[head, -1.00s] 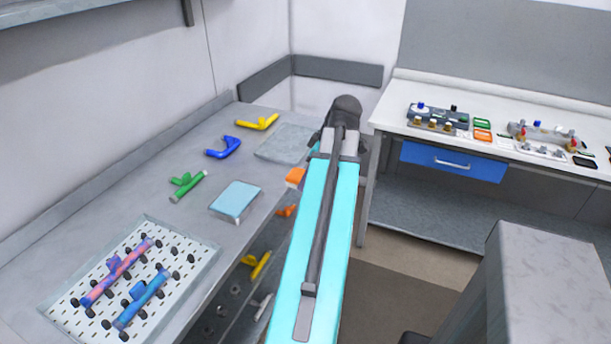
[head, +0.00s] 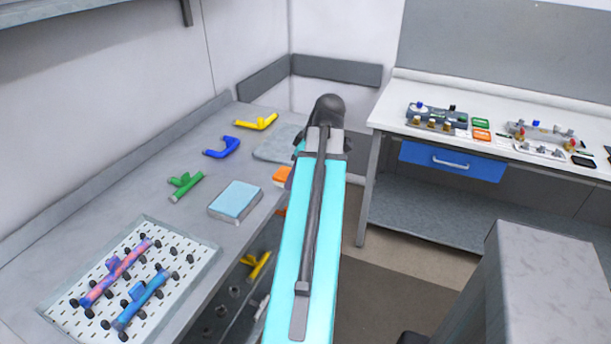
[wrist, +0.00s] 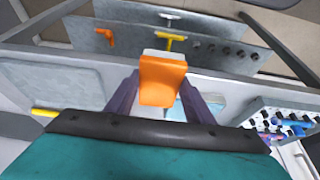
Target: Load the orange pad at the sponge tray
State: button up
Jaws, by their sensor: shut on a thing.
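My gripper (wrist: 161,101) is shut on the orange pad (wrist: 163,76), with a purple finger on each side of it. In the head view the orange pad (head: 281,174) shows just left of my arm, near the bench's right edge. My arm hides most of the gripper there. The pad has a pale layer along one edge. A flat grey tray, which looks like the sponge tray (head: 274,146), lies empty at the far end of the bench, partly behind my arm. In the wrist view the tray (wrist: 50,84) is left of the held pad, apart from it.
A light blue pad (head: 236,200) lies on the bench. Green (head: 186,184), blue (head: 222,147) and yellow (head: 257,122) pipe pieces lie along it. A white pegged tray (head: 200,258) holds two coloured tubes. A back wall bounds the bench; a white counter (head: 385,110) stands right.

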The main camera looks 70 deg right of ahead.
jog(key=w+a, duration=0.2)
jog(key=w, duration=0.3)
jog(key=w+a, duration=0.3)
jog(key=w, duration=0.3)
jog(key=w+a, duration=0.3)
jog(key=w, duration=0.2)
jog(key=shift+w+a+r, duration=0.15)
jog(key=shift+a+r, duration=0.05)
jog(key=shift+r, duration=0.1)
jog(key=w+a, duration=1.3)
jog(key=w+a+r, duration=0.1)
jog(key=w+a, duration=0.3)
jog(key=a, duration=0.7)
jog(key=w+a+r, duration=0.1)
jog(key=w+a, duration=0.3)
jog(key=a, duration=0.6)
jog(key=w+a+r, duration=0.1)
jog(key=w+a, duration=0.3)
jog(key=a, duration=0.7)
jog(key=shift+w+a+r, duration=0.15)
jog(key=shift+a, duration=0.2)
